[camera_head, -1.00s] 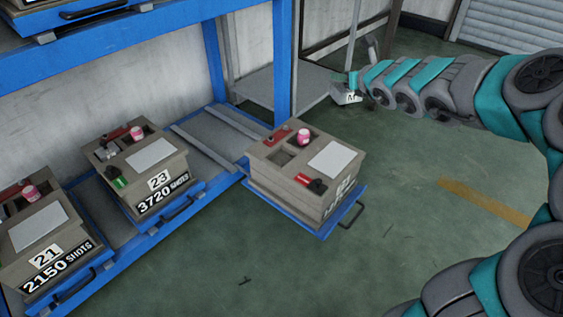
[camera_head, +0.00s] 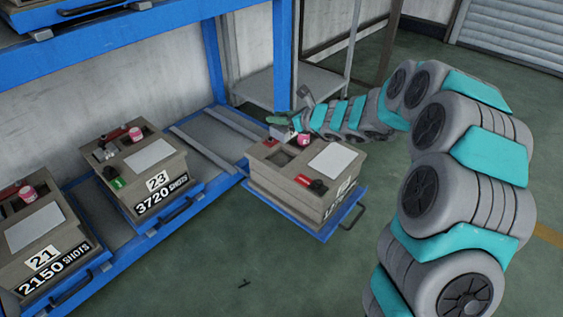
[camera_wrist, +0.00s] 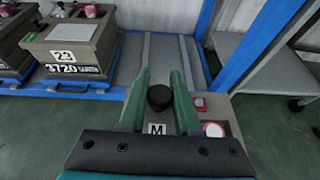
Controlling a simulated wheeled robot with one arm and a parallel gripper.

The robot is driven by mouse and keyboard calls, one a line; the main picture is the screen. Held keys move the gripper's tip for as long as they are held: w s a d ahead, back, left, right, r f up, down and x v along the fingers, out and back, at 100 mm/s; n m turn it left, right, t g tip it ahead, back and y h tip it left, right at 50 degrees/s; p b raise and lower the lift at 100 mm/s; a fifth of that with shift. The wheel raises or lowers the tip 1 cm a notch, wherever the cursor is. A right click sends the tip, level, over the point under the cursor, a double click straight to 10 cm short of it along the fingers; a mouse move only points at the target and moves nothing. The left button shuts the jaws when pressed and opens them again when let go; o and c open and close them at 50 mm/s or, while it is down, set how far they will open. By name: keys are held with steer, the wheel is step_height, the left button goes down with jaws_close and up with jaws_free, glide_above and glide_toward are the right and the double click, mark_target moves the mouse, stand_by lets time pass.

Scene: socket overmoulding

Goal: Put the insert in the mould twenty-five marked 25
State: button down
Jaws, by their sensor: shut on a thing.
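My gripper (camera_head: 281,120) is over the back edge of the pulled-out mould (camera_head: 310,208) on the right in the head view. Its number plate is too oblique to read. In the wrist view, the green fingers of my gripper (camera_wrist: 160,95) are shut on a dark round knob of the insert (camera_wrist: 160,97). A white plate marked M shows just below the knob. In the head view a pale part of the insert (camera_head: 281,133) shows below the fingers; its underside is hidden. I cannot tell whether it touches the mould.
A pink-topped jar (camera_head: 303,140) and a white sheet (camera_head: 331,159) are on the pulled-out mould. Mould 23 (camera_head: 146,176) and mould 21 (camera_head: 50,234) stand left on the blue rack (camera_head: 214,190). The rack space between mould 23 and the pulled-out mould is empty.

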steer(key=shift+y, duration=0.3)
steer(key=shift+a+f+b, duration=0.2)
steer(key=shift+f+b, duration=0.2)
steer(key=shift+f, duration=1.4)
steer(key=shift+a+f+b, duration=0.25)
steer(key=shift+f+b, duration=0.2)
steer(key=shift+f, duration=1.4)
steer(key=shift+a+f+b, duration=0.2)
steer(key=shift+f+b, duration=0.2)
steer(key=shift+f, duration=1.4)
steer(key=shift+f, duration=0.15)
steer(key=c, duration=0.6)
jaws_free()
steer(key=shift+r, duration=0.2)
steer(key=p+v, duration=0.1)
steer(key=v, duration=1.1)
steer(key=shift+w+p, duration=0.1)
steer(key=shift+p, duration=0.2)
